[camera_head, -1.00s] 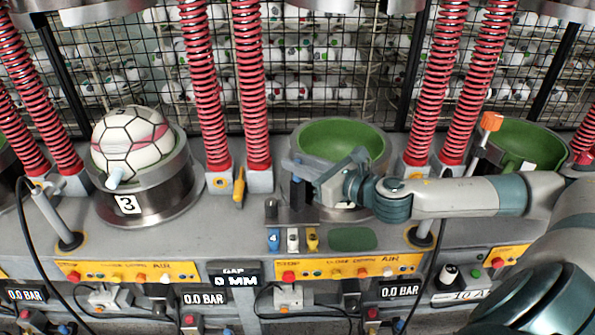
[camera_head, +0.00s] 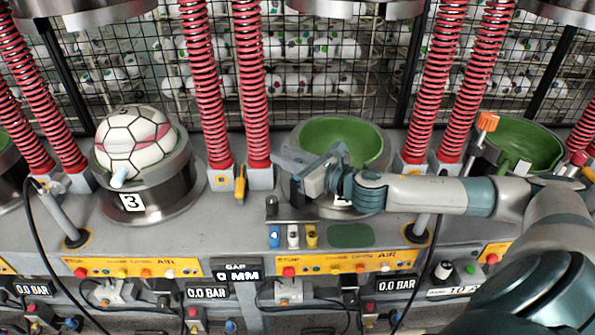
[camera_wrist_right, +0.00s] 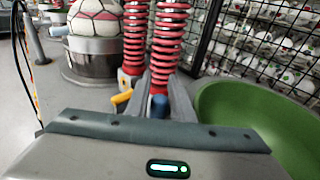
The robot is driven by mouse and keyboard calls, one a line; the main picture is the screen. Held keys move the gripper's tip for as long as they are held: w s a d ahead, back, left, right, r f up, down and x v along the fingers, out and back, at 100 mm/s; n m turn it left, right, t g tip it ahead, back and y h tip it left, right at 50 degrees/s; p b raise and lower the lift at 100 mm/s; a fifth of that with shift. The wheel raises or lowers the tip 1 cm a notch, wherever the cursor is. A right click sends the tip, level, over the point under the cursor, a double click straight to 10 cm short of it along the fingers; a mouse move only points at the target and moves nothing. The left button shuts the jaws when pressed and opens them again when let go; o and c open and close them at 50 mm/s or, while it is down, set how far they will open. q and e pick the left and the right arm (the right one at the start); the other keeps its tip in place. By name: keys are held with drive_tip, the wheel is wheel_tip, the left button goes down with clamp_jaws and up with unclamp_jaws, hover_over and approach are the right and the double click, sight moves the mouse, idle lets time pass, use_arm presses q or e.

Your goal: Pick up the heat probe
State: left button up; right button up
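I cannot tell for certain which thing is the heat probe. A yellow-handled tool (camera_head: 240,184) stands by the red springs; it also shows in the wrist view (camera_wrist_right: 121,98). Blue (camera_head: 274,236), white (camera_head: 293,236) and yellow (camera_head: 311,235) capped pieces sit in a small rack below my right gripper. My right gripper (camera_head: 284,174) is over the rack's back edge, before the green bowl, its fingers apart. My left gripper is out of view.
A green bowl (camera_head: 340,140) is behind my right gripper. A panelled ball (camera_head: 137,140) sits in a metal mould at left. Red spring columns (camera_head: 250,80) rise beside the gripper. A grey cylinder with a cable (camera_head: 62,212) leans at left. An orange-topped handle (camera_head: 487,121) stands at right.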

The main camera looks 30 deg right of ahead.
clamp_jaws()
drive_tip(key=shift+r, duration=0.15)
wheel_tip(320, 180, up, 10)
drive_tip(key=shift+b, duration=0.4)
idle(0.6)
